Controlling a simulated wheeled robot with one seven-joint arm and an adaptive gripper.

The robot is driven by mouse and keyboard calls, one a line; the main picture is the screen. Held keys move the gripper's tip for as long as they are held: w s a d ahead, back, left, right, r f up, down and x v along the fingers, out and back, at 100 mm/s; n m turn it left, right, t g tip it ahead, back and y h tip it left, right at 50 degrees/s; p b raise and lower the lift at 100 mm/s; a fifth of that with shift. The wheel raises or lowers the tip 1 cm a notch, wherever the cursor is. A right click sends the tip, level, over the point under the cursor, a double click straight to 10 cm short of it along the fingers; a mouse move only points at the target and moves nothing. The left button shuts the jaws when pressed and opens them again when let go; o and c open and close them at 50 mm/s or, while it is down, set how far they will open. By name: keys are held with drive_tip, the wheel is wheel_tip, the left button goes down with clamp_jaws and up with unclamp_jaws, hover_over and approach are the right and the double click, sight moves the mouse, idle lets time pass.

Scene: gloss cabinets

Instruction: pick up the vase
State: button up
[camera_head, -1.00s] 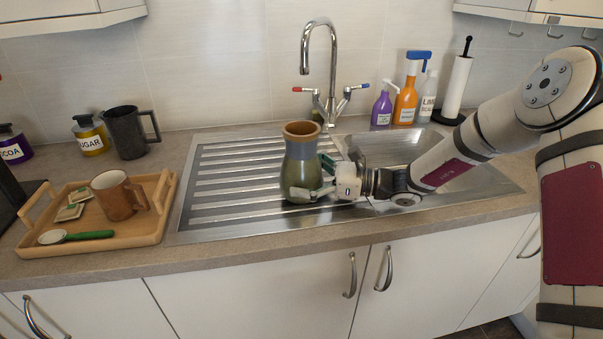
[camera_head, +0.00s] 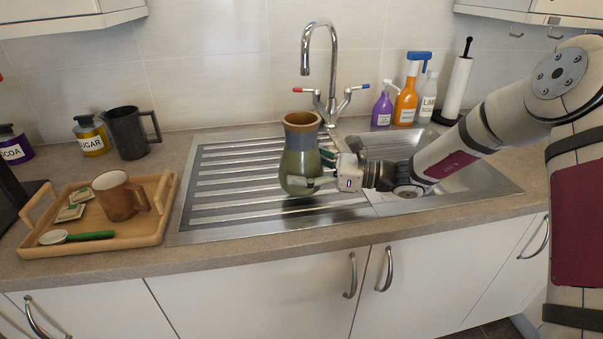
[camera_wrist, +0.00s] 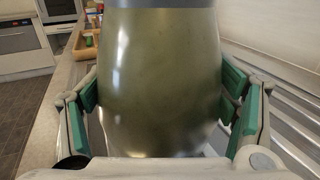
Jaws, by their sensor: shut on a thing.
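The vase (camera_head: 300,160) is olive green with a grey-blue neck band and a brown rim. It is upright, over the ribbed drainboard of the steel sink in the head view. My gripper (camera_head: 312,180) reaches it from the right and is shut around its body. In the wrist view the vase (camera_wrist: 160,75) fills the middle, with green finger pads on both its left and right sides. The vase looks lifted a little above the drainboard, though its base is hard to judge.
A tap (camera_head: 322,70) stands behind the vase. A wooden tray (camera_head: 150,235) with a brown mug (camera_head: 117,195) and a spoon is at left. A dark jug (camera_head: 128,133) stands behind it. Spray bottles (camera_head: 405,100) and a paper roll (camera_head: 456,88) stand at back right. The drainboard left of the vase is clear.

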drive_tip(key=shift+r, duration=0.85)
drive_tip(key=s+d+r+p, duration=0.1)
drive_tip(key=s+p, duration=0.1)
drive_tip(key=s, duration=1.3)
drive_tip(key=shift+s+d, duration=0.35)
drive_tip(key=shift+s, duration=0.05)
